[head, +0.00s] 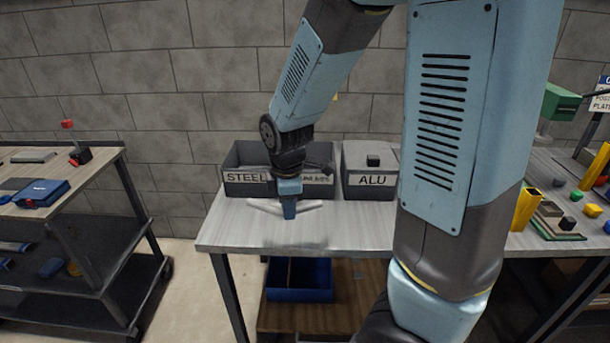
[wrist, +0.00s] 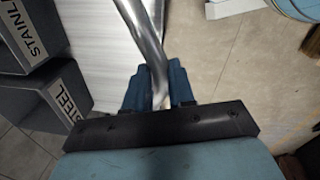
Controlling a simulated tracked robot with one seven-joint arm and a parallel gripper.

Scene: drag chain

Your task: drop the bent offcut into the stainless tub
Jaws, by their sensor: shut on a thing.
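The bent offcut is a shiny grey metal piece; it shows on both sides of my gripper in the head view (head: 312,206) and runs up from the fingers in the wrist view (wrist: 147,40). My gripper (head: 290,210) is shut on it, in front of the tubs and seemingly just above the bench; its blue fingers show in the wrist view (wrist: 160,88). The grey stainless tub (head: 321,192) stands behind my gripper, its label partly hidden by my arm; it also shows in the wrist view (wrist: 58,36). The offcut is outside it.
The STEEL tub (head: 240,188) is on the stainless tub's left and the ALU tub (head: 368,192) on its right. The bench (head: 230,230) is clear in front. A blue bin (head: 290,294) sits on the lower shelf. A cart (head: 100,205) stands at left.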

